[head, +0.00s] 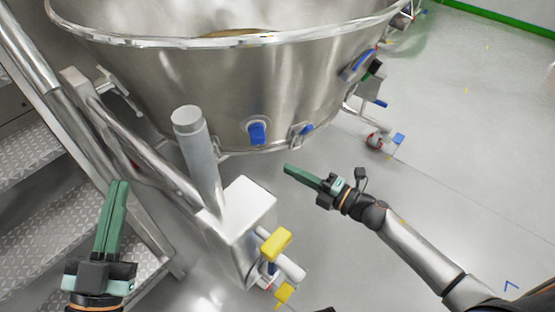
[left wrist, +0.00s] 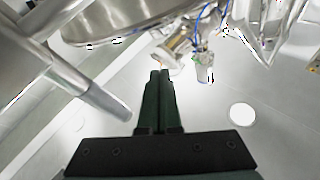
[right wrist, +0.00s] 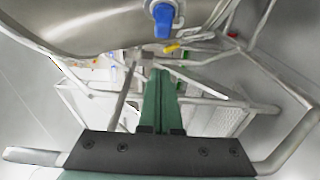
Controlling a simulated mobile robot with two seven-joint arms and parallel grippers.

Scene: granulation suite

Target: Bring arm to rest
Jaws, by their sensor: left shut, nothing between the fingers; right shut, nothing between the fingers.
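My left gripper (head: 118,190) is at the lower left of the head view, in front of the metal steps, with its green fingers together and empty. Its fingers also show in the left wrist view (left wrist: 160,75). My right gripper (head: 290,169) is right of centre in the head view, below the steel vessel's rim, with its fingers pointing left. Its fingers are together and empty in the right wrist view (right wrist: 160,75). Neither gripper is seen touching anything.
A large steel vessel (head: 200,80) with blue latches fills the top. A white box (head: 240,225) with a grey post and yellow knobs stands between my arms. Metal steps (head: 60,210) and rails are at the left. Open grey floor (head: 460,150) lies at the right.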

